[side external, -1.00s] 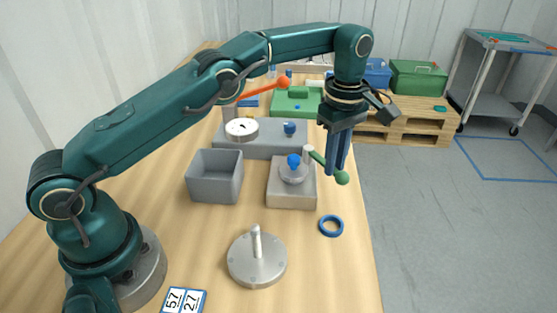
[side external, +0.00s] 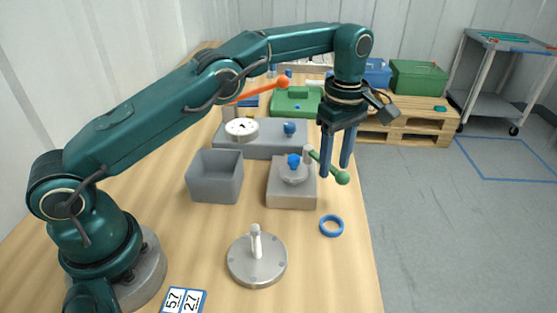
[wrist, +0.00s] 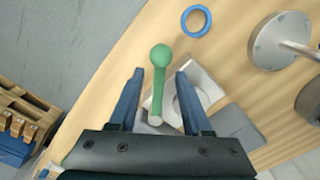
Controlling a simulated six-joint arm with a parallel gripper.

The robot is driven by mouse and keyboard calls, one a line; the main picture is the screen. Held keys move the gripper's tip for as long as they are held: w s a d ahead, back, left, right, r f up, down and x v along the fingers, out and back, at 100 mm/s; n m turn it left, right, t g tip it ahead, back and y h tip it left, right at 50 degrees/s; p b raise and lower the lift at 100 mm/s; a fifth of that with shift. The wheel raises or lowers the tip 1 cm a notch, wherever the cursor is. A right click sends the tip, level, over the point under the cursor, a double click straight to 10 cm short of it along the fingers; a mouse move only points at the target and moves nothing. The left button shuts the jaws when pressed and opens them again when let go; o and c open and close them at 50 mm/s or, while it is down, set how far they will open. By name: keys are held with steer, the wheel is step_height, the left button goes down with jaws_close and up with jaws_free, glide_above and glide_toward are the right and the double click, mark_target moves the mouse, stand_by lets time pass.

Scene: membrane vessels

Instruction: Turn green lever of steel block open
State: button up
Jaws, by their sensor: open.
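The steel block (side external: 291,195) stands on the wooden table with a round flange and a blue knob (side external: 294,160) on top. Its green lever (side external: 328,169) sticks out to the right over the table's edge and ends in a green ball. My gripper (side external: 336,172) points down at the lever, its two blue fingers apart. In the wrist view the lever (wrist: 158,85) runs between the open fingers (wrist: 158,88), with a gap on each side. The steel block (wrist: 195,90) is partly hidden behind the right finger there.
A blue ring (side external: 331,226) lies on the table in front of the block. A round steel base with a post (side external: 257,262) stands nearer the camera. A grey bin (side external: 214,178) is left of the block, and a grey block with a gauge (side external: 262,140) is behind.

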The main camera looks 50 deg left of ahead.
steer(key=shift+s, duration=0.1)
steer(key=s+m, duration=0.1)
steer(key=m, duration=0.1)
steer(key=s+a+m, duration=0.1)
steer(key=s+m, duration=0.1)
steer(key=s+a+m, duration=0.1)
steer(key=m, duration=0.2)
steer(key=shift+s+a, duration=0.15)
steer(key=shift+s, duration=0.1)
steer(key=s+a+r+m+t, duration=0.1)
steer(key=s+r, duration=0.2)
steer(key=r, duration=0.4)
steer(key=s+a+r+t, duration=0.1)
steer(key=s+r+t, duration=0.15)
steer(key=r, duration=0.55)
steer(key=s+f+m+t, duration=0.1)
steer(key=s+f+m, duration=0.1)
steer(key=s, duration=0.4)
steer(key=s+a+f+m+t, duration=0.1)
steer(key=s+f+m, duration=0.2)
steer(key=s, duration=0.4)
steer(key=shift+s+a+m, duration=0.15)
steer(key=shift+a+m, duration=0.05)
steer(key=shift+m, duration=0.6)
